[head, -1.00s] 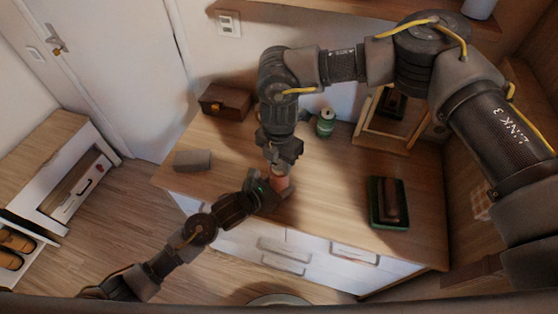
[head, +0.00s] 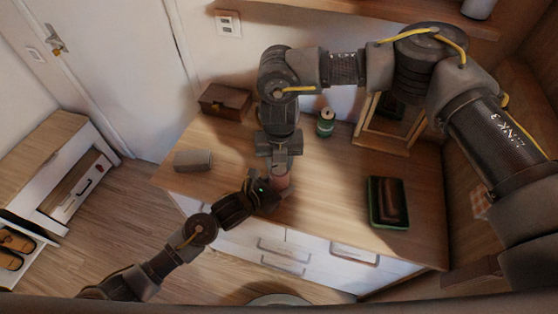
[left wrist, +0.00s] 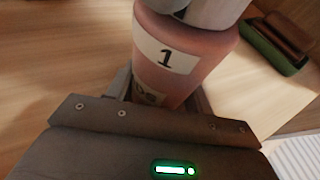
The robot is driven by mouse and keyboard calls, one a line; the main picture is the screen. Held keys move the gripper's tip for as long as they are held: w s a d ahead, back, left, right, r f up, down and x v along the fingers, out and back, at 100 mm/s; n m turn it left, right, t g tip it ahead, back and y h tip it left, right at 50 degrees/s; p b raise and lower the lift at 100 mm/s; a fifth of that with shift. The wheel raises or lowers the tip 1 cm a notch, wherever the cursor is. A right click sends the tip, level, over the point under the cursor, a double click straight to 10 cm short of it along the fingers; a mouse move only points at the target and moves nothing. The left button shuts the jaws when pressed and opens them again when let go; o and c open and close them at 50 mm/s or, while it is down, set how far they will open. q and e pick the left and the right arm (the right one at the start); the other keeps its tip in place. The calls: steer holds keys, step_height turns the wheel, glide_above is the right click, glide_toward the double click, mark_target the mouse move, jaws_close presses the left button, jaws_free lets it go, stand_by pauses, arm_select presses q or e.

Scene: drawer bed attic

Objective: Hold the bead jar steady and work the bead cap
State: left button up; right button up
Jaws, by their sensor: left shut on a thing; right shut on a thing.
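The bead jar (head: 283,183) is a pinkish jar near the front edge of the dresser top. My left gripper (head: 272,190) is shut around the jar's body from the left. My right gripper (head: 280,166) points down from above and is shut at the jar's top; its grey fingers (left wrist: 200,10) cover the top in the left wrist view. The bead cap is hidden by these fingers.
On the dresser top (head: 325,205) stand a brown box (head: 225,100), a grey block (head: 193,160), a green jar (head: 325,122), a wooden frame (head: 385,138) and a green tray (head: 376,219) holding a brown item. The wood between jar and tray is clear.

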mark_target(279, 165)
steer(key=shift+n, duration=0.6)
steer(key=o, duration=1)
step_height(279, 165, up, 12)
arm_select(q)
steer(key=o, duration=1.1)
